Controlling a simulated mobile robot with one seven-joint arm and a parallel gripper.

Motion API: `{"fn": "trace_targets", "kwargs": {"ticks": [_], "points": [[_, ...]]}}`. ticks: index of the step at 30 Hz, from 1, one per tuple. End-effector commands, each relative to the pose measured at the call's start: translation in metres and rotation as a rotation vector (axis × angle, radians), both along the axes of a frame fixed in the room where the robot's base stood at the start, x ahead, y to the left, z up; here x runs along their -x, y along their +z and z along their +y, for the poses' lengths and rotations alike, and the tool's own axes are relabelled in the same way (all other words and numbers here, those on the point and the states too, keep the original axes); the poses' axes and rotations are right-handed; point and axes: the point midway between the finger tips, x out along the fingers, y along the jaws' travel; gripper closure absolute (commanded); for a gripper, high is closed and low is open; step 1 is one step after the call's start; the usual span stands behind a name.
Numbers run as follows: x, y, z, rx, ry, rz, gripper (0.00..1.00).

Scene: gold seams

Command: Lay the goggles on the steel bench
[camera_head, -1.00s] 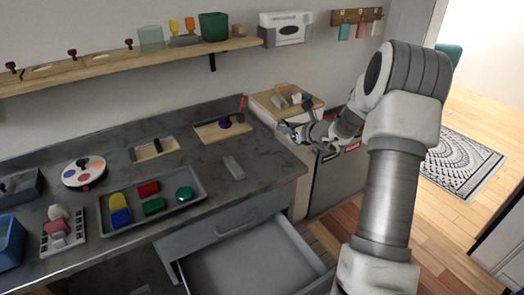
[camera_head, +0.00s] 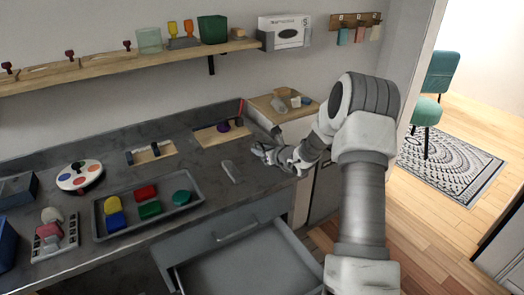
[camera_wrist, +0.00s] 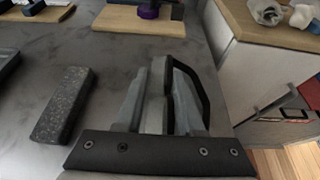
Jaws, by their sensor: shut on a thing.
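The steel bench (camera_head: 105,150) is the long dark grey worktop along the wall; its surface also shows in the wrist view (camera_wrist: 95,50). My gripper (camera_head: 262,151) is over the bench's right end, to the right of a small grey bar. In the wrist view, my gripper (camera_wrist: 158,85) is shut on a narrow grey piece with a black rim, which I take to be the goggles (camera_wrist: 190,84). Most of their shape is hidden by the fingers. I cannot tell whether they touch the bench.
The grey bar (camera_head: 231,171) lies left of my gripper. A tray (camera_head: 102,231) of coloured pieces and wooden boards (camera_head: 152,153) stand further left. A drawer (camera_head: 245,265) hangs open below the bench. A wood-topped cabinet (camera_head: 268,104) adjoins the bench's right end.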

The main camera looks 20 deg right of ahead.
Motion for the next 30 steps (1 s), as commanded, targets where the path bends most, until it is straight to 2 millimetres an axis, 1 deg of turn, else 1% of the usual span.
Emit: {"fn": "trace_targets", "kwargs": {"ticks": [6, 7, 11, 12, 20, 24, 26, 30], "points": [[0.000, -0.004, 0.000, 0.001, 0.000, 0.000, 1.00], [0.000, -0.003, 0.000, 0.001, 0.000, 0.000, 0.60], [0.000, -0.003, 0.000, 0.001, 0.000, 0.001, 0.36], [0.000, -0.003, 0.000, 0.001, 0.000, 0.001, 0.33], [0.000, -0.002, 0.000, 0.000, 0.000, 0.001, 0.33], [0.002, 0.003, -0.001, 0.000, 0.000, 0.001, 0.33], [0.009, 0.005, -0.003, 0.002, -0.001, 0.002, 0.33], [0.033, 0.015, -0.008, 0.002, -0.001, 0.002, 0.33]]}}
